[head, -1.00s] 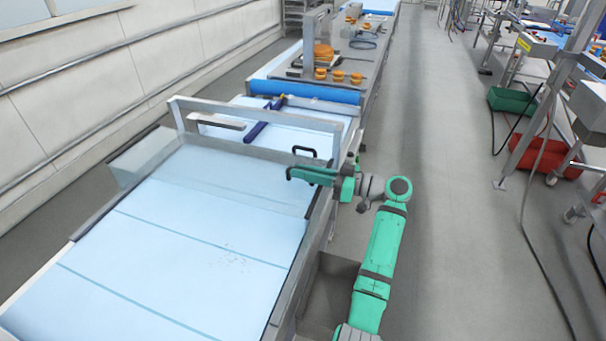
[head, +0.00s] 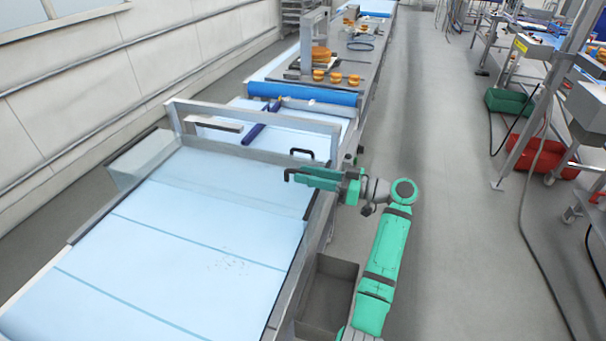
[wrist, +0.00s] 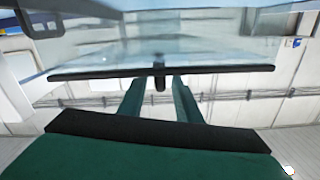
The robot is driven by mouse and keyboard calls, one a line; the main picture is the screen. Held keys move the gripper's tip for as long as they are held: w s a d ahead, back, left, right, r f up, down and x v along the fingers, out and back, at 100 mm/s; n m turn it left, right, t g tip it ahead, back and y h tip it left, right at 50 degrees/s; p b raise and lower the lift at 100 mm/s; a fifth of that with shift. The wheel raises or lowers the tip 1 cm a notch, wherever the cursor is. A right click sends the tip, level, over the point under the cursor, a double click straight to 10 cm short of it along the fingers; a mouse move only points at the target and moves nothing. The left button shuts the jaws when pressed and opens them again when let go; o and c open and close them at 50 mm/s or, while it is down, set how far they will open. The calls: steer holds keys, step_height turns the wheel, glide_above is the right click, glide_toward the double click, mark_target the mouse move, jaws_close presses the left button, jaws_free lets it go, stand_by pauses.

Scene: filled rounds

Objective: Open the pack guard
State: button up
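The pack guard (head: 225,158) is a clear panel across the blue-white conveyor, lowered over the belt in the head view. A black handle (head: 302,152) stands at its right end. My green gripper (head: 290,174) is beside that end, with its fingertips close to the handle. In the wrist view the two green fingers (wrist: 158,85) are apart, and a short dark upright piece, seemingly the handle (wrist: 160,76), shows between their tips. A long black edge strip (wrist: 90,74) runs across behind it. I cannot tell whether a finger touches the handle.
A grey metal frame (head: 255,115) crosses the conveyor beyond the guard. A table with orange round goods (head: 335,78) stands farther back. An open grey bin (head: 328,290) is below, beside my arm.

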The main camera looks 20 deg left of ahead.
steer(key=d, duration=0.9)
steer(key=shift+w, duration=0.25)
